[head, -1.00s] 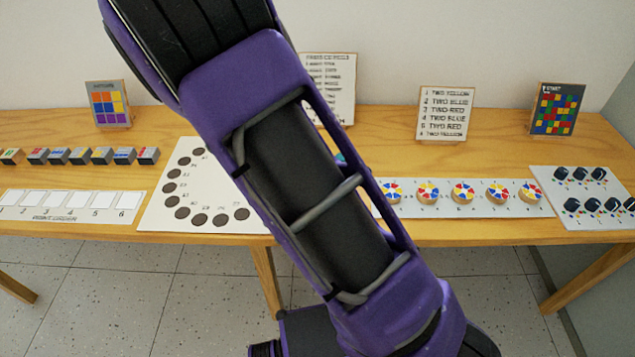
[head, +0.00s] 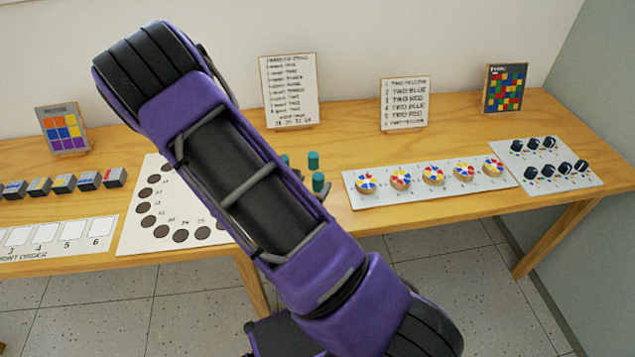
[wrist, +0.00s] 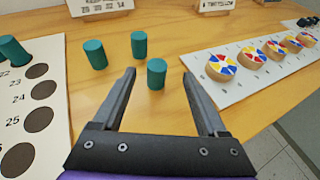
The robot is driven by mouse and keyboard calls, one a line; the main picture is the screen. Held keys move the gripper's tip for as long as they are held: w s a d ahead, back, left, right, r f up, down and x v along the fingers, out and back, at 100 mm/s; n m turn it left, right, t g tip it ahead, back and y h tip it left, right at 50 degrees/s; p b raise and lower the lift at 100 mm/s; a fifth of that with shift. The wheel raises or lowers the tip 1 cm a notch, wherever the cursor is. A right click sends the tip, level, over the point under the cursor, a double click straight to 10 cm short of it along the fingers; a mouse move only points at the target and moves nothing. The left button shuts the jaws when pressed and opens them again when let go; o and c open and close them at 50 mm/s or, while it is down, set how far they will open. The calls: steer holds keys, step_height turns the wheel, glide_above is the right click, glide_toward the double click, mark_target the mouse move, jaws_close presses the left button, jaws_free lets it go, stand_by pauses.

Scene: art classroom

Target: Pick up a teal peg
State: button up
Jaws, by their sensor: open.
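Teal pegs stand upright on the wooden table. In the wrist view, the nearest teal peg (wrist: 157,73) stands between the tips of my open gripper (wrist: 159,75), with a gap on each side. A second peg (wrist: 139,45) is just behind it, and a third peg (wrist: 95,54) is to the left, outside the left finger. Another peg (wrist: 12,50) stands on the white numbered board at the left edge. In the head view, two pegs (head: 313,160) (head: 318,182) show right of my arm, and another (head: 285,160) is partly hidden. My arm hides most of the gripper there.
The white board with dark round spots (head: 133,236) lies left of the pegs. A strip with coloured discs (head: 350,194) lies close on the right, beside my right finger. A board with dark knobs (head: 590,178) is farther right. Sign cards (head: 290,92) stand along the wall.

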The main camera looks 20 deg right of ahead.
mark_target(320, 174)
steer(key=x, duration=0.4)
steer(key=shift+w+d+f, duration=0.1)
steer(key=x, duration=0.5)
steer(key=shift+w+f, duration=0.15)
steer(key=shift+f, duration=0.1)
jaws_close()
